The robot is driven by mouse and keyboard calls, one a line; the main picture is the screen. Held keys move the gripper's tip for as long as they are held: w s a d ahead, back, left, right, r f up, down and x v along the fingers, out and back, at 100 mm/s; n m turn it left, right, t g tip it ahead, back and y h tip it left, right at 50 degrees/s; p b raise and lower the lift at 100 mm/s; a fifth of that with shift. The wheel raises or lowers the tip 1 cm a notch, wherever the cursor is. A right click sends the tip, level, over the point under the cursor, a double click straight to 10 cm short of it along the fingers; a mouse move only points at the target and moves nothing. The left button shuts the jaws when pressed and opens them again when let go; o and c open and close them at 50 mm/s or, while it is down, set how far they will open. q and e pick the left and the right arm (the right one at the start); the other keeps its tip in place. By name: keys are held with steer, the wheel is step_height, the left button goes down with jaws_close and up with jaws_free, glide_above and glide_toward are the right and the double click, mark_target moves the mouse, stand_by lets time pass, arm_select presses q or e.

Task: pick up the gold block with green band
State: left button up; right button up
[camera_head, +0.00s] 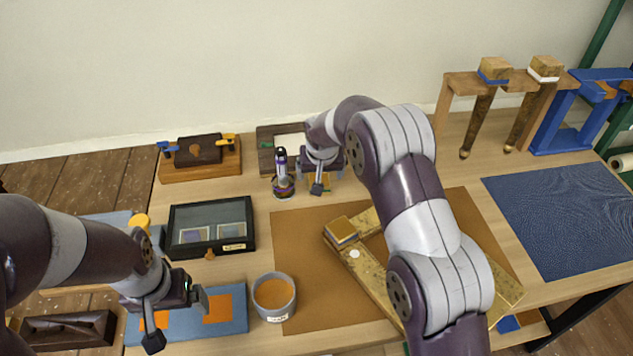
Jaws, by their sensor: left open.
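A gold block (341,231) sits at the left corner of a gilt frame-like piece (371,284) on the brown mat. Its side band looks dark or bluish, and I cannot make out green on it. Two other gold-topped pieces stand at the back right, one with a blue band (494,70) and one with a white band (545,68). My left gripper (177,321) is open and empty above the blue tray, left of and well apart from the gold block. My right gripper (321,176) is behind the mat near a small item; its jaw state is unclear.
A blue tray with orange squares (233,314), a grey cup (274,297) and a dark glazed case (213,227) stand at the left. A dark bottle (282,173) stands near my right gripper. A blue mat (567,218) lies clear at the right. My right arm crosses above the gilt piece.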

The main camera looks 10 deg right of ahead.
steer(key=x, duration=0.3)
steer(key=p+x, duration=0.1)
steer(key=x, duration=0.1)
steer(key=shift+w+f, duration=0.15)
steer(key=shift+w, duration=0.2)
steer(key=shift+s, duration=0.1)
steer(key=c, duration=1.2)
steer(key=shift+o, duration=0.2)
